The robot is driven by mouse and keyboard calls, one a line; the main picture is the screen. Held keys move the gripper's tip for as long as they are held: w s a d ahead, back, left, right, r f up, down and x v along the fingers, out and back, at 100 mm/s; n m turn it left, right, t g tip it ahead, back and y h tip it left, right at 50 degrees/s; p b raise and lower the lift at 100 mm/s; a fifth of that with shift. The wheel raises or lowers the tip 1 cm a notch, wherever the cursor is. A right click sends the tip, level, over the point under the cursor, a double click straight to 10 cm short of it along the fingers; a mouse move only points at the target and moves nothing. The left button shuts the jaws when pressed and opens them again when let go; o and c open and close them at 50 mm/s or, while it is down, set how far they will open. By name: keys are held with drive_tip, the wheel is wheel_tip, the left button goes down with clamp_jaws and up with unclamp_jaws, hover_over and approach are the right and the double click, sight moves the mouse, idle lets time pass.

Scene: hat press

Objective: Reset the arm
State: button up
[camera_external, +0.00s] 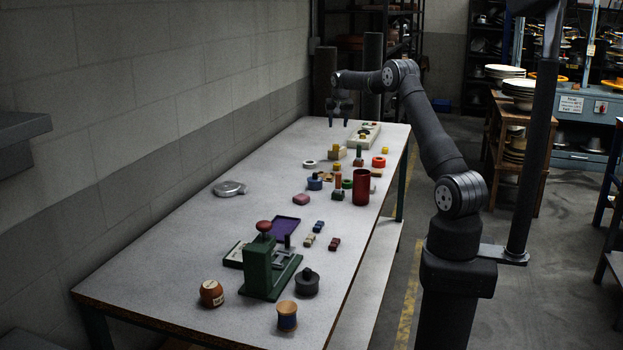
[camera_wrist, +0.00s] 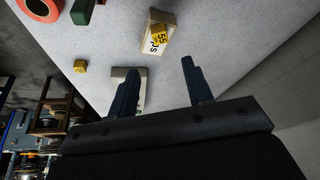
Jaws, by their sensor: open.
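My gripper (camera_external: 339,112) is at the far end of the table, pointing down above the surface. It is open, with nothing between its fingers. In the wrist view my gripper (camera_wrist: 157,80) shows two dark, spread fingers over the table. A pale block (camera_external: 337,153) with a yellow top piece lies near it; this block also shows in the wrist view (camera_wrist: 153,38). A long pale tray (camera_external: 363,140) holding small pieces lies beside the gripper, partly hidden behind a finger in the wrist view.
The grey table (camera_external: 240,210) bears several small coloured parts, a red cup (camera_external: 361,187), a green press (camera_external: 262,266), a purple tray (camera_external: 284,229) and a round metal lid (camera_external: 229,188). The wall runs along the left. The table's left side is mostly bare.

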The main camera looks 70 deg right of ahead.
sight(336, 145)
drive_tip(key=x, duration=1.2)
drive_tip(key=shift+d+r, duration=0.1)
drive_tip(key=shift+r, duration=1.4)
